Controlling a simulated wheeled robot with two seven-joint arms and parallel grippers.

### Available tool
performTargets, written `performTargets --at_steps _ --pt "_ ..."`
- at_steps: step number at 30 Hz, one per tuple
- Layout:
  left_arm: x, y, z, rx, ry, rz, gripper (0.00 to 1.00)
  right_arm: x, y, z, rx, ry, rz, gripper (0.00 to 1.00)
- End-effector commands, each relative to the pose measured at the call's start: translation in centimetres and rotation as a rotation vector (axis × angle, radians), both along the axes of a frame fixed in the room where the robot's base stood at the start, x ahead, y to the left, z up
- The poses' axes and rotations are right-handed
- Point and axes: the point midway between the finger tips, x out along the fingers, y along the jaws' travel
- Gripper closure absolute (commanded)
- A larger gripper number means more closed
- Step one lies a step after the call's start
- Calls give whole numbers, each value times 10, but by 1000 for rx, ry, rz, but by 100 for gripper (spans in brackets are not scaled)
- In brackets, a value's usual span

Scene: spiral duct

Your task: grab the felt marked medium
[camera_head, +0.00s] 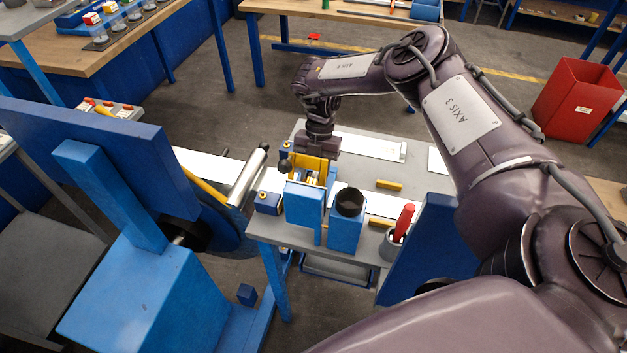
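My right arm reaches in from the right, and its gripper (321,147) points down just behind the blue and yellow device on the small grey table (414,185). Its fingertips are not clear, so I cannot tell whether it is open or holding anything. Flat pale pieces lie on the table: one (380,147) right of the gripper, another (437,160) at the right edge, partly behind my arm. They may be felts, but no "medium" marking is readable. My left gripper is not in view.
A blue and yellow device (304,206) and a blue block with a dark round top (346,223) stand at the table's front. A grey cup (391,246) holds a red-handled tool (403,222). Yellow bars (389,185) lie on the table. A large blue machine (130,290) stands left.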

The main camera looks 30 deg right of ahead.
Motion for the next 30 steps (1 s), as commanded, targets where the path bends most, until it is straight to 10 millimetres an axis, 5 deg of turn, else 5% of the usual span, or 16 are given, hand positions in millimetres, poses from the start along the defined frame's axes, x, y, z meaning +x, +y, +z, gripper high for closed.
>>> performTargets --at_steps 6,15,30 --pt "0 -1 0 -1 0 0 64 0 1 -1 1 -1 1 61" --pt "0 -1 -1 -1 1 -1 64 0 1 0 1 -1 1 100" --pt "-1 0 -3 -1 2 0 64 2 1 12 2 -4 1 100"
